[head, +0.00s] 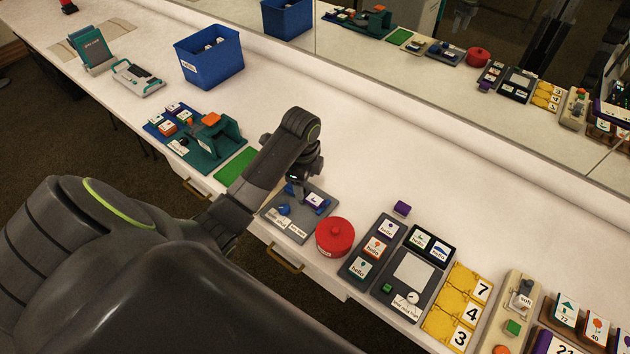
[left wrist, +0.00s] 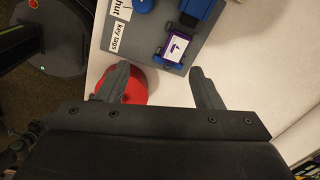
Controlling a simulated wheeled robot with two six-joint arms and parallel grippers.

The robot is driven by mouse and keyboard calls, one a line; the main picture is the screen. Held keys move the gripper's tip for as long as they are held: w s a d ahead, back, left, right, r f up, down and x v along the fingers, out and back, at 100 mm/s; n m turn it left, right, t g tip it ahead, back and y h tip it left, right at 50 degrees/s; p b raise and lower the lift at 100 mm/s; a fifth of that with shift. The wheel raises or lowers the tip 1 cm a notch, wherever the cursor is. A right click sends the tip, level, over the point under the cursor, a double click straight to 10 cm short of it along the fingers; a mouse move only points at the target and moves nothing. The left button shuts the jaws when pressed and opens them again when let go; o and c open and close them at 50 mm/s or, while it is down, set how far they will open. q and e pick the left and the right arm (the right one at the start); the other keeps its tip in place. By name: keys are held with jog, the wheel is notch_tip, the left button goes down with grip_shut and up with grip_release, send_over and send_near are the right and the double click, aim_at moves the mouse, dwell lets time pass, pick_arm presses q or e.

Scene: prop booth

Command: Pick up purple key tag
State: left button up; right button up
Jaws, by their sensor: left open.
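The purple key tag (head: 316,199) has a white face with a dark mark and lies on a grey board (head: 271,209). In the left wrist view the tag (left wrist: 177,47) shows its purple border, with blue pieces beside it. The board bears a white "key tags" label (left wrist: 118,38). My left gripper (head: 297,186) is above the board, close to the tag. In the left wrist view its two fingers (left wrist: 163,85) are spread and empty, with the tag beyond the tips. My right gripper is not in view.
A red round pot (head: 335,237) stands right beside the board and lies partly under a left finger in the wrist view. A blue knob (head: 284,210) is on the board. A green mat (head: 236,167) is to the left, a purple block (head: 402,208) to the right. The counter behind is clear.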

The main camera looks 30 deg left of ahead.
pick_arm(q)
jog(key=w+r+m, duration=0.3)
jog(key=w+r, duration=0.1)
jog(key=r, duration=0.2)
jog(key=b, duration=1.2)
send_over(312, 197)
jog(key=shift+g, duration=0.3)
notch_tip(312, 197, down, 12)
jog(key=shift+s+d+f, duration=0.1)
jog(key=shift+s+d, duration=0.05)
jog(key=shift+f, duration=2.55)
jog(key=c, duration=1.1)
jog(key=shift+m, duration=0.3)
jog(key=shift+c, duration=0.2)
jog(key=shift+r, duration=0.15)
